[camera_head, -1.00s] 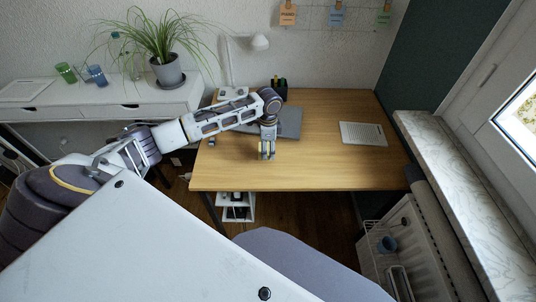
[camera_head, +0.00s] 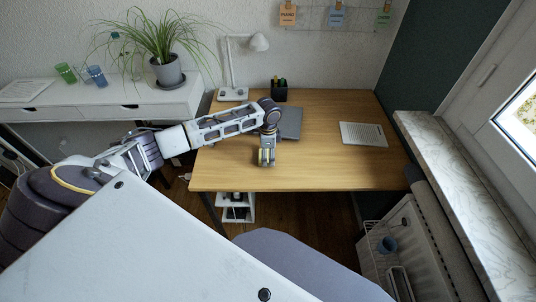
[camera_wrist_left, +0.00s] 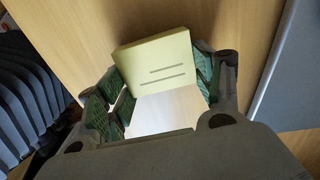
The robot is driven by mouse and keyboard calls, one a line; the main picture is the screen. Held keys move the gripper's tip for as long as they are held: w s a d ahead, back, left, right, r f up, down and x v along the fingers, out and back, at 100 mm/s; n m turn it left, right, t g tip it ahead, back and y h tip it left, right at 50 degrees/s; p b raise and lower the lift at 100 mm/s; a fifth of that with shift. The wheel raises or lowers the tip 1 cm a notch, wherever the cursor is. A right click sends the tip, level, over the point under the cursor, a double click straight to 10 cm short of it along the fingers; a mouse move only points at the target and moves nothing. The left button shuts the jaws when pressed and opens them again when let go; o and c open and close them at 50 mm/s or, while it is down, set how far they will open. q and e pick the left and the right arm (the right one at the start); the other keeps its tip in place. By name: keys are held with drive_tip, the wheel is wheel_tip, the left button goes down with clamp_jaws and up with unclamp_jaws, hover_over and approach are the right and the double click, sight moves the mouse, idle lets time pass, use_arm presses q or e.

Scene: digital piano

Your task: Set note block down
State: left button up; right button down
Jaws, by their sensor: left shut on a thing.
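The note block (camera_wrist_left: 155,62) is a pale yellow block with two dark lines on its face, seen in the left wrist view. My left gripper (camera_wrist_left: 160,95) is shut on it, with green finger pads on both sides of the block. In the head view my left gripper (camera_head: 267,158) points down at the front middle of the wooden desk (camera_head: 325,170), with a bit of yellow showing at its tips. I cannot tell whether the block touches the desk top. My right gripper is not in view.
A grey flat thing like a closed laptop (camera_head: 291,122) lies just behind my left gripper. A pen cup (camera_head: 279,90) and a white lamp (camera_head: 232,93) stand at the back. A white keyboard-like sheet (camera_head: 363,134) lies at the right. The front right desk is clear.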

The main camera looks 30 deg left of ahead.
sight(268, 155)
use_arm(q)
drive_tip(key=shift+f, duration=0.1)
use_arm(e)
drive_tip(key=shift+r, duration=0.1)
use_arm(q)
drive_tip(key=o, duration=1)
drive_tip(key=shift+o, duration=0.2)
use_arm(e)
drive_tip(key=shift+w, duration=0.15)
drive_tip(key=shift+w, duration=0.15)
use_arm(q)
wheel_tip(268, 155, up, 12)
drive_tip(key=shift+p, duration=0.3)
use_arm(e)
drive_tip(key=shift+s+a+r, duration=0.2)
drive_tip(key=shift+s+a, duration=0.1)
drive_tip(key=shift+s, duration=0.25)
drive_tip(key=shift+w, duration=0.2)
